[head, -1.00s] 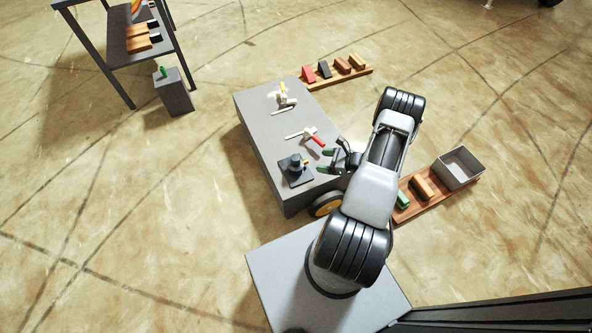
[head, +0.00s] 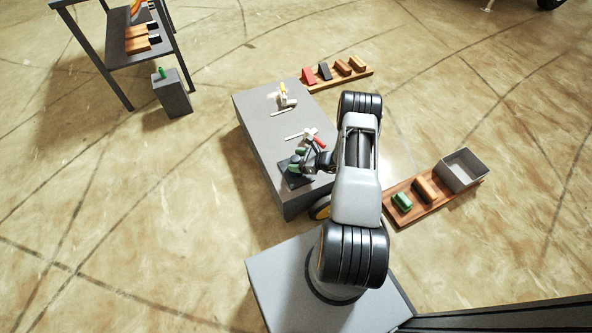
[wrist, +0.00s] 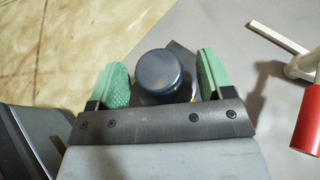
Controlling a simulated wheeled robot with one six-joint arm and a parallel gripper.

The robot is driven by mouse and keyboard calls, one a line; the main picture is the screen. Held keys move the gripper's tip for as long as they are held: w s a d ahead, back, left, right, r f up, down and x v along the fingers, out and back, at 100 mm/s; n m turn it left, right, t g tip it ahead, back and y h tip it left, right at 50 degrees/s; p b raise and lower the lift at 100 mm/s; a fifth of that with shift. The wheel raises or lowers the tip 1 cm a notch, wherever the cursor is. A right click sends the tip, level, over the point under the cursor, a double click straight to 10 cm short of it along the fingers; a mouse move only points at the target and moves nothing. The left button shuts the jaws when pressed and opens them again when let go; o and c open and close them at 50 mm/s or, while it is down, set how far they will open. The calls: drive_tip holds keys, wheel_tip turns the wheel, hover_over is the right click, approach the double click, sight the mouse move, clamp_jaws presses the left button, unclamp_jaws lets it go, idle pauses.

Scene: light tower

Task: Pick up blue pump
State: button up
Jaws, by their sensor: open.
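The blue pump shows in the wrist view as a dark blue round top (wrist: 159,72) on a dark square base (wrist: 181,55). My gripper (wrist: 155,76) is open, with one green-padded finger on each side of the pump's top. In the head view, my gripper (head: 307,155) is at the pump on the near part of the grey bench. The fingers and arm hide most of the pump there, but part of its dark base (head: 293,182) shows.
A tool with a red handle (wrist: 309,118) lies close to the right of my gripper. A white and yellow item (head: 285,97) is at the bench's far end. Planks with blocks lie behind and right; a grey bin (head: 462,168) stands on the right plank (head: 420,212).

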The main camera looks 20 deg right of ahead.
drive_tip(key=shift+w+a+f, duration=0.1)
drive_tip(key=shift+w+a, duration=0.15)
clamp_jaws()
idle(0.6)
